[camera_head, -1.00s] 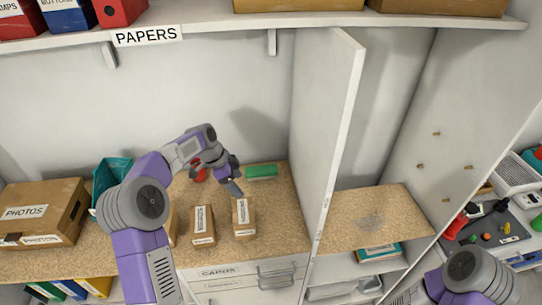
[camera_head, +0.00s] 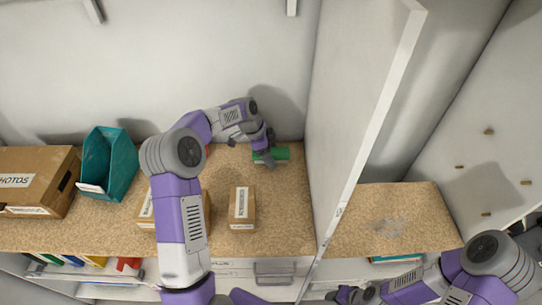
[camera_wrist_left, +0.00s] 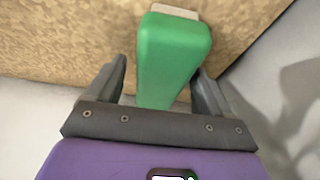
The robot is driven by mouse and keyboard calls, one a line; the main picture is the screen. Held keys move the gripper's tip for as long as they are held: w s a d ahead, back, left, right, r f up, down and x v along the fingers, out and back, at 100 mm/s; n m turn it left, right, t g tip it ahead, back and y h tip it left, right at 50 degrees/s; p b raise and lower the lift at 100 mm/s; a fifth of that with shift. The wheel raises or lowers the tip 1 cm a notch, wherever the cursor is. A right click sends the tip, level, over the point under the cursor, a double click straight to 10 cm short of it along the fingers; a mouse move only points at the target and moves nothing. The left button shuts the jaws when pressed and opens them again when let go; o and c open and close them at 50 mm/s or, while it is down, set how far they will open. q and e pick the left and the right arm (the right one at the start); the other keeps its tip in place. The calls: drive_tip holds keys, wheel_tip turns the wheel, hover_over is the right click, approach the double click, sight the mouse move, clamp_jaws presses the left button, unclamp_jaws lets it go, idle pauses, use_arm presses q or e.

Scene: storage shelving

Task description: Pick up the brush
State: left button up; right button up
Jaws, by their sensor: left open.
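The brush is a green block with a pale strip at one end. In the head view the green brush (camera_head: 280,154) lies on the cork-coloured shelf near the back wall, partly hidden by my left gripper (camera_head: 268,160). In the left wrist view the brush (camera_wrist_left: 172,52) sits between the two open fingers of my left gripper (camera_wrist_left: 162,82). A gap shows at the left finger; the right finger is close to the brush, and I cannot tell whether it touches. My right gripper (camera_head: 350,295) is low in the head view, and its jaws are unclear.
A white upright divider (camera_head: 365,120) stands right of the brush. Small cardboard boxes (camera_head: 242,207) stand on the shelf in front. A teal bin (camera_head: 112,160) and a large box marked PHOTOS (camera_head: 38,180) are at the left. The shelf between the boxes and the divider is clear.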

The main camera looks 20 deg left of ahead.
use_arm(q)
drive_tip(key=shift+d+f, duration=0.1)
drive_tip(key=shift+f, duration=0.15)
drive_tip(key=c, duration=1.1)
drive_tip(key=shift+r, duration=0.15)
wheel_tip(320, 180, up, 10)
drive_tip(key=shift+f+p, duration=0.1)
drive_tip(key=shift+p, duration=0.65)
